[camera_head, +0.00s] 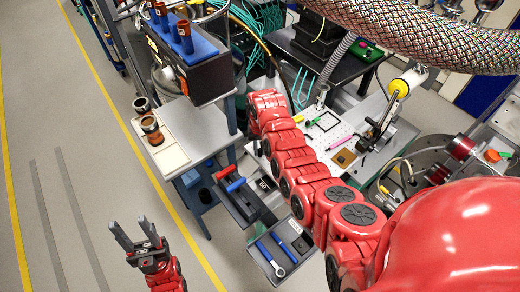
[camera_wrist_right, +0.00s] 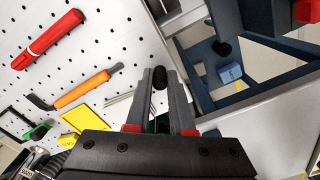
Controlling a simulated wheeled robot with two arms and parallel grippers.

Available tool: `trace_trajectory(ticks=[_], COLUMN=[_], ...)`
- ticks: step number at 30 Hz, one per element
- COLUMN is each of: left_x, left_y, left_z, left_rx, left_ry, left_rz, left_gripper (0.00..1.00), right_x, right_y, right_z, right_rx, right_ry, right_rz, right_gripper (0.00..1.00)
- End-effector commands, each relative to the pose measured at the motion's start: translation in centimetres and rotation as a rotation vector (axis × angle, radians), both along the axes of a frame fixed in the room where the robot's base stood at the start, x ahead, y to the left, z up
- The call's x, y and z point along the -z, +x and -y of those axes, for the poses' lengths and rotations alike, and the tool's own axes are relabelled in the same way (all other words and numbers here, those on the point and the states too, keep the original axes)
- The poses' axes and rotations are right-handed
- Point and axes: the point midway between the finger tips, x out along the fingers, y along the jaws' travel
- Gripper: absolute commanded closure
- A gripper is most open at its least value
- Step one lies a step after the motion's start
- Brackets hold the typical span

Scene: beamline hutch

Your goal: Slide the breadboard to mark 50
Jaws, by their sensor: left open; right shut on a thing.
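The breadboard (camera_head: 352,122) is a white perforated plate on the bench, partly hidden behind my right arm in the head view. In the right wrist view the breadboard (camera_wrist_right: 98,45) fills the left side. My right gripper (camera_wrist_right: 160,88) is shut on a small black knob (camera_wrist_right: 160,74) by the breadboard's edge. In the head view the right gripper is hidden under its arm. A small black label with white characters (camera_head: 265,184) lies below the arm; it seems to read 50. My left gripper (camera_head: 138,238) is open and empty over the floor at lower left.
A tray with blue tools (camera_head: 262,260) and a bin with red and blue handles (camera_head: 242,206) stand nearby. A side table (camera_head: 205,132) is at left. Open floor lies left.

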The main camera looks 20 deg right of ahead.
Motion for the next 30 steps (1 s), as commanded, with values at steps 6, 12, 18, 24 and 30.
trace_trajectory(ticks=[6,12,18,24,30], left_x=[1.7,5.6,7.4,7.5,7.4], left_y=[0.0,0.0,0.0,0.0,0.0], left_z=[0.0,0.0,0.0,0.0,0.0], left_rx=[0.0,0.0,0.0,0.0,0.0], left_ry=[0.0,0.0,0.0,0.0,0.0], left_rz=[0.0,0.0,0.0,0.0,0.0], left_gripper=[0.5,0.5,0.5,0.5,0.5], right_x=[0.6,0.8,0.3,-0.1,-0.2], right_y=[0.6,2.2,2.9,3.1,3.1], right_z=[1.5,5.6,7.7,8.3,8.3], right_rx=[0.003,0.004,0.003,0.004,0.005], right_ry=[-0.005,-0.006,-0.003,-0.002,-0.004], right_rz=[0.002,0.004,0.004,0.006,0.006], right_gripper=[1.0,1.0,1.0,1.0,1.0])
